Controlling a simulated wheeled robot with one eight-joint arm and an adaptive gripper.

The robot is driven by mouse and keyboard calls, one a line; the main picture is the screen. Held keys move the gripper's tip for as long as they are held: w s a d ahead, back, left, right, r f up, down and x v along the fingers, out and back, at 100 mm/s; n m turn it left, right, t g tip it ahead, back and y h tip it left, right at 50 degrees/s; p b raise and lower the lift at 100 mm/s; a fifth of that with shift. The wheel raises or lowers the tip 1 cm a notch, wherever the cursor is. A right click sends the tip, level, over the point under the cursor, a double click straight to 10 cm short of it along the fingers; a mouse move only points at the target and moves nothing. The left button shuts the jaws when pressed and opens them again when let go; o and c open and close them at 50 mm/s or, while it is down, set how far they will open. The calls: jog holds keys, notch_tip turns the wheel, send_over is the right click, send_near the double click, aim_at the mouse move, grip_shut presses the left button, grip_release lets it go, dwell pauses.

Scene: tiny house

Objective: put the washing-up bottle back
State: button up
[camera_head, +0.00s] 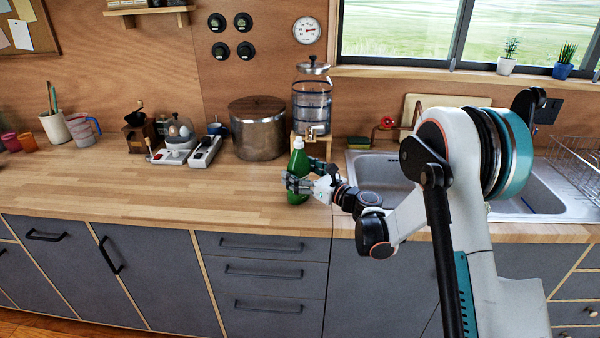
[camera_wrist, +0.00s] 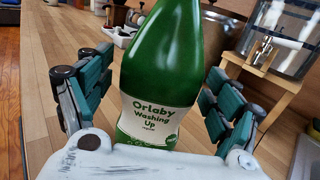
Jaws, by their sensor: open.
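The green washing-up bottle (camera_head: 298,160) with a white cap stands upright on the wooden counter, left of the sink. In the wrist view the bottle (camera_wrist: 165,60) fills the middle, its label reading "Orlaby Washing Up". My gripper (camera_head: 303,180) is at the bottle from the right, low on its body. In the wrist view my gripper (camera_wrist: 150,100) is open, with one finger on each side of the bottle. A gap shows on the left; on the right I cannot tell whether the finger touches. The bottle's cap is outside the wrist view.
A large metal pot (camera_head: 257,135) and a water dispenser (camera_head: 312,105) on a wooden stand are behind the bottle. The sink (camera_head: 375,165) lies to the right, partly behind my arm. The counter (camera_head: 150,195) left of the bottle is clear at the front.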

jog(key=p+v, duration=0.2)
jog(key=v, duration=1)
jog(key=s+d+r+n+g+h, duration=0.2)
jog(key=s+r+n+g+h, duration=0.3)
jog(key=s+r+n, duration=0.65)
jog(key=s+d+f+n+h, duration=0.1)
jog(key=s+d+n+h, duration=0.3)
jog(key=s, duration=0.8)
jog(key=s+d+f+n+h, duration=0.1)
jog(key=s+d+n+h, duration=0.3)
jog(key=s+d+n, duration=0.4)
jog(key=s+n, duration=0.3)
jog(key=s, duration=0.1)
jog(key=shift+h, duration=0.3)
